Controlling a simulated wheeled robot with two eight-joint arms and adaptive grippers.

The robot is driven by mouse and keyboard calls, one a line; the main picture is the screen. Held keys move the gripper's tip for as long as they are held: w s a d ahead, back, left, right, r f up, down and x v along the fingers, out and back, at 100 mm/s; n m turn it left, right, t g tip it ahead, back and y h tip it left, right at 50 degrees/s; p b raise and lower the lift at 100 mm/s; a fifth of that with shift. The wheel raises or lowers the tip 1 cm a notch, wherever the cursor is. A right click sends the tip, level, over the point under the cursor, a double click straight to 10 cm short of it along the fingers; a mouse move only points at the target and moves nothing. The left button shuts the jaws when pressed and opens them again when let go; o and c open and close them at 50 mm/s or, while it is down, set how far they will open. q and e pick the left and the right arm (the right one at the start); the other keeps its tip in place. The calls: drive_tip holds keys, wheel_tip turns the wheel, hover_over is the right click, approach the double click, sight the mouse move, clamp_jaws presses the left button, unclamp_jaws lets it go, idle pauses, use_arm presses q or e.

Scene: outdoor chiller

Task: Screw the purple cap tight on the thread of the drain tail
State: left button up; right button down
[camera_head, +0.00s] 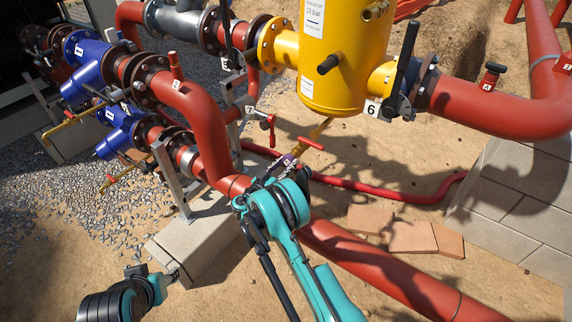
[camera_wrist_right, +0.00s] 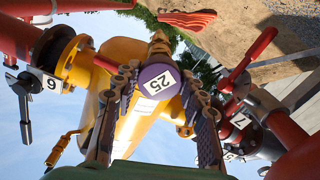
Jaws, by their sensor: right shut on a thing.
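The purple cap (camera_wrist_right: 158,79), labelled 25, sits between the two fingers of my right gripper (camera_wrist_right: 158,100) in the right wrist view. In the head view a little purple of the cap (camera_head: 288,160) shows at the right gripper (camera_head: 284,170), which is shut on it. The yellow drain tail (camera_head: 319,130) with a red lever slopes down from below the yellow vessel towards the cap. Its thread is hidden, so I cannot tell how far the cap is on it. My left gripper (camera_head: 155,273) is low at the left, apart from the pipes; its fingers are unclear.
The yellow vessel (camera_head: 335,85) stands above. A red lever valve (camera_head: 268,125) tagged 7 is close left of the tail. A thick red pipe (camera_head: 375,265) runs under my right arm. Blue valves (camera_head: 90,55) are at the left.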

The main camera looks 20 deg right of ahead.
drive_tip(key=m, duration=0.5)
drive_tip(key=shift+m, duration=0.4)
drive_tip(key=m, duration=0.6)
drive_tip(key=shift+w+m, duration=0.15)
drive_tip(key=shift+m, duration=0.25)
drive_tip(key=shift+c, duration=1.5)
unclamp_jaws()
drive_tip(key=v, duration=1.2)
drive_tip(key=v, duration=1.2)
